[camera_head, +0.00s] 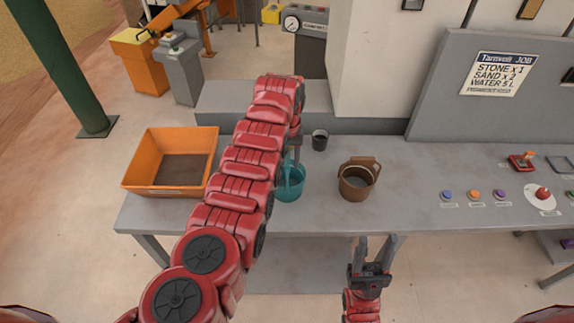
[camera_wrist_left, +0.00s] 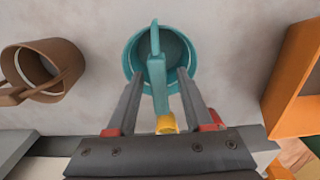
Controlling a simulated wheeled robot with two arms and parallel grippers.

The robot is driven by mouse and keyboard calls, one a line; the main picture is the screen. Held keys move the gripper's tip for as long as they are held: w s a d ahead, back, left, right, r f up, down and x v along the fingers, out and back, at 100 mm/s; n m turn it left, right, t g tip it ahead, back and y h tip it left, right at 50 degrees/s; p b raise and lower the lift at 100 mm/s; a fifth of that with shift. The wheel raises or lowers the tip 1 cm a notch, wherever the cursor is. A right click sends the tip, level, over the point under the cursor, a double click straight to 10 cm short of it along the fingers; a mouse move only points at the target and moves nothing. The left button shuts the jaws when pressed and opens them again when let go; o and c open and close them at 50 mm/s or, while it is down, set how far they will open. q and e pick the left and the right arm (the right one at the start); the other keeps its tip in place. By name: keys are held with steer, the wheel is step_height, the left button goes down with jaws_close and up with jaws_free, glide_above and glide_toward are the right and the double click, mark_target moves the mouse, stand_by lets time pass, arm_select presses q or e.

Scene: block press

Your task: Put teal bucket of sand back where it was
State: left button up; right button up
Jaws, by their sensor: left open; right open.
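The teal bucket (camera_head: 290,187) stands on the grey table, partly hidden behind my left arm in the head view. In the left wrist view the teal bucket (camera_wrist_left: 132,52) shows from above, with its upright teal handle and a yellow part toward the gripper. My left gripper (camera_wrist_left: 160,78) is open, with one finger on each side of the handle and gaps between. The left fingers are hidden by the arm in the head view. I cannot make out sand in the bucket. My right gripper (camera_head: 376,243) is open and empty before the table's front edge.
A brown bucket (camera_head: 357,187) stands right of the teal one, and a small dark cup (camera_head: 319,140) behind. An orange tray (camera_head: 140,178) is at the table's left. Buttons (camera_head: 473,195) line the right side. A job sign (camera_head: 497,74) hangs on the grey panel.

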arm_select(q)
step_height(320, 180, up, 10)
steer(key=b, duration=0.2)
steer(key=shift+s+b, duration=0.1)
steer(key=shift+b, duration=0.2)
